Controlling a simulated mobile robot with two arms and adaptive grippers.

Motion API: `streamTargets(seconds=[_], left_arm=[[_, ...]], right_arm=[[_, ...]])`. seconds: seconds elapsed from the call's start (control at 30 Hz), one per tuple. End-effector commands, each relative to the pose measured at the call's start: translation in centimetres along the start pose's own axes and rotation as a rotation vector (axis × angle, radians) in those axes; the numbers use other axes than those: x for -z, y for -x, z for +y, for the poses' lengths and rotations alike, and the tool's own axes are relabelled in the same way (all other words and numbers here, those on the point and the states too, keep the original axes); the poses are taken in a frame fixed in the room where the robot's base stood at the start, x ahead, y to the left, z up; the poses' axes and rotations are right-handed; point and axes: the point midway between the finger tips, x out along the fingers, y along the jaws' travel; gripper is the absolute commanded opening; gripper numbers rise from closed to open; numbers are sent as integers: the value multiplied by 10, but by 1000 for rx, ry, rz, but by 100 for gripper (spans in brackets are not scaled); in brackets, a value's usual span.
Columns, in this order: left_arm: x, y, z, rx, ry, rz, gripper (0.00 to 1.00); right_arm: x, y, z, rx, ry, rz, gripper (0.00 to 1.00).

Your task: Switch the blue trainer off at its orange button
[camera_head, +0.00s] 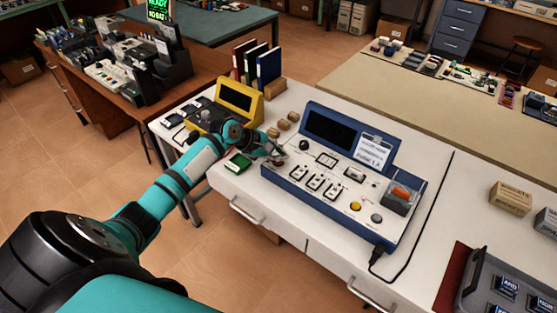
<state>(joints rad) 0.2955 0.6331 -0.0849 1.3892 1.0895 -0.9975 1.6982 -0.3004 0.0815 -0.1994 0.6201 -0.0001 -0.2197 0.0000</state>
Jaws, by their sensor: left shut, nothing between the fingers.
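The blue trainer (327,179) stands on the white bench, its upright screen (331,131) dark. Its white panel has a row of black switches, a black knob (304,145), and a round yellow-orange button (355,206) near the front edge beside a grey round one. A larger orange rocker-like piece (401,192) sits in a dark housing at the panel's right. My left gripper (279,158) is shut and empty at the trainer's left end, over or close to the panel corner; contact cannot be told. My right gripper is out of view.
A yellow device (238,100) and binders (268,63) stand behind my left arm. A green board (238,163) lies left of the trainer. A black cable (376,257) leaves its front right corner.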

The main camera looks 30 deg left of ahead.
Motion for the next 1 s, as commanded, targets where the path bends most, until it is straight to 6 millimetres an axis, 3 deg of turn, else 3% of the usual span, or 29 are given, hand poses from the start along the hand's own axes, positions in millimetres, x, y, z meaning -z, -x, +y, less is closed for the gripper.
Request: streamTargets(seconds=[1.0], left_arm=[[5, -6, -5, 1, 0, 0, 0]], right_arm=[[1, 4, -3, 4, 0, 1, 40]])
